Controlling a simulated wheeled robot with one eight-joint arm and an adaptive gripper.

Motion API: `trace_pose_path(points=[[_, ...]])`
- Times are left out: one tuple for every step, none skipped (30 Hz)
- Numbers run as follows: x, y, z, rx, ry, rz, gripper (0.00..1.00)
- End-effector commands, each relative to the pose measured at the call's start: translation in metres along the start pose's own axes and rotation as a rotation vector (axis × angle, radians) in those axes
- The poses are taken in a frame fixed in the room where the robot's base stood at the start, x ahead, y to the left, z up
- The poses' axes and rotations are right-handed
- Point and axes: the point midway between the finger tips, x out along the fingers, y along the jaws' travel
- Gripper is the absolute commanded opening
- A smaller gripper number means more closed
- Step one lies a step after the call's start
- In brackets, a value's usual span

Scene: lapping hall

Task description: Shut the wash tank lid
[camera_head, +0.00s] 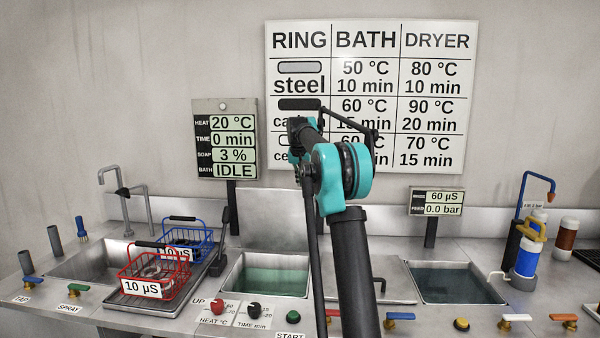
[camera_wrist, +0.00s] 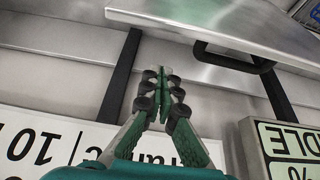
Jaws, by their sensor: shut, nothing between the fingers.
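The wash tank (camera_head: 266,278) holds green liquid and stands open in the head view, left of my arm. Its lid (camera_head: 274,233) is a plain metal plate, raised upright behind the tank. In the wrist view, which is upside down, a metal plate that looks like the lid (camera_wrist: 200,25) shows at the top right, with a dark handle (camera_wrist: 237,64) at its edge. My gripper (camera_wrist: 166,74) is shut and empty, left of that handle in the picture; I cannot tell the depth gap. In the head view my arm hides the fingers.
Left are a sink with a red basket (camera_head: 160,270) and a blue basket (camera_head: 185,240). Right of my arm are a flat metal cover (camera_head: 385,268) and a tank of dark water (camera_head: 455,285). Knobs line the front edge. The status display (camera_head: 232,140) stands behind the tank.

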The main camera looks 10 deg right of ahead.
Motion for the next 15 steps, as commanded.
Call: trace_pose_path(points=[[0.002,0.0,0.004,0.0,0.0,0.0,0.0],[-0.001,0.0,0.009,-0.001,0.0,0.0,0.0],[-0.003,0.0,0.014,-0.001,0.0,0.0,0.0],[-0.004,0.0,0.017,-0.001,0.0,0.0,0.0],[-0.004,0.0,0.02,-0.001,0.0,0.0,0.0],[-0.006,0.0,0.024,-0.001,0.0,0.0,0.0],[-0.007,0.0,0.026,-0.001,0.0,0.0,0.0],[-0.007,0.0,0.029,-0.001,0.0,0.0,0.0],[-0.009,0.0,0.032,-0.001,0.0,0.0,0.0],[-0.009,0.0,0.033,-0.001,0.0,0.0,0.0],[-0.01,0.0,0.035,0.0,0.0,0.0,0.0],[-0.01,0.0,0.036,0.0,0.0,0.0,0.0],[-0.011,0.0,0.037,0.0,0.0,0.0,0.0],[-0.011,0.0,0.038,0.0,0.0,0.0,0.0],[-0.011,0.0,0.038,0.0,0.0,0.0,0.0]])
